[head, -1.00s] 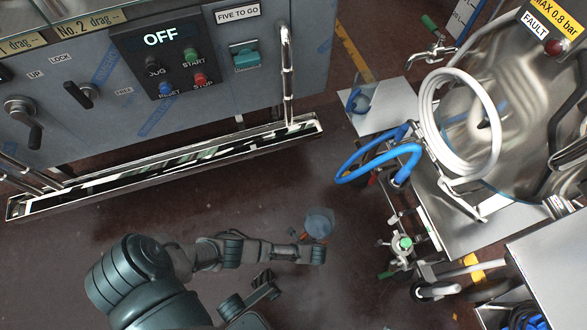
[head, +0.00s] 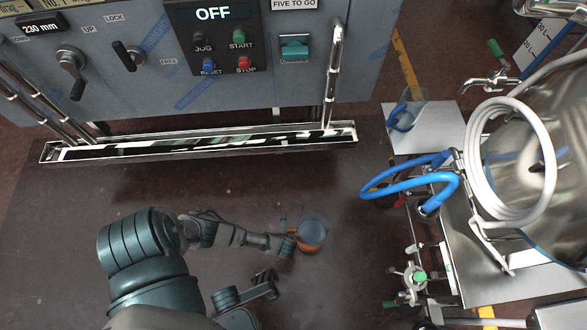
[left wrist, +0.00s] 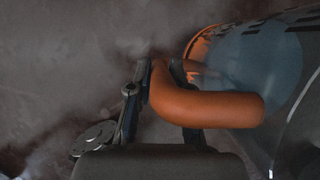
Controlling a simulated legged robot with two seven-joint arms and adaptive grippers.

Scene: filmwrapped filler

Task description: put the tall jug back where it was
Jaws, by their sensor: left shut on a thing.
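A clear jug (head: 314,231) with an orange handle is near the middle of the head view, over the dark floor. My left gripper (head: 289,243) is at its left side. In the left wrist view, my left gripper (left wrist: 160,85) is shut on the orange handle (left wrist: 205,105), and the clear jug body (left wrist: 255,65) is beyond it, partly out of frame. I cannot tell how high the jug is above the floor. A dark jaw-like part, likely my right gripper (head: 268,277), is at the bottom; its opening is unclear.
A clear vessel with a blue handle (head: 403,117) stands on a grey plate (head: 440,130) at right. Blue hose (head: 410,187) and a steel tank (head: 560,150) are on the right. A control cabinet (head: 200,85) with a long floor-level tray (head: 200,143) is at the back. The floor between is clear.

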